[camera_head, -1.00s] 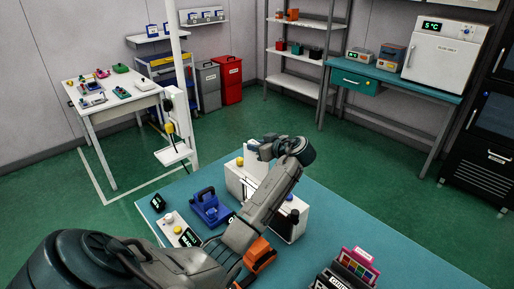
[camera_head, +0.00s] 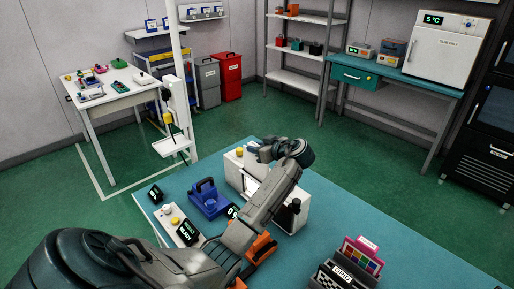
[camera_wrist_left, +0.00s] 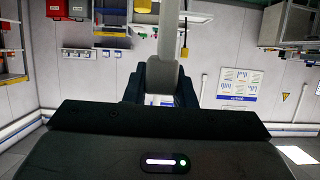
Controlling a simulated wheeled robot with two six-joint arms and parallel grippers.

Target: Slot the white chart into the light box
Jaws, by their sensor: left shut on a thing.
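The light box (camera_head: 286,217) is a white box on the teal table, with a yellow knob on its far left top and a dark knob at its near right. My left gripper (camera_head: 256,150) is over the far top of the light box, shut on the white chart. My own arm covers most of the chart and the middle of the box, so I cannot tell how deep the chart sits. In the left wrist view a pale grey piece (camera_wrist_left: 163,76) shows between the dark fingers (camera_wrist_left: 160,84). My right gripper is not in view.
A blue holder (camera_head: 207,204) and a white panel reading READY (camera_head: 184,229) stand left of the light box. A colour chart (camera_head: 361,256) and a GRID chart (camera_head: 339,277) stand at the near right. The teal table (camera_head: 400,240) is clear at right.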

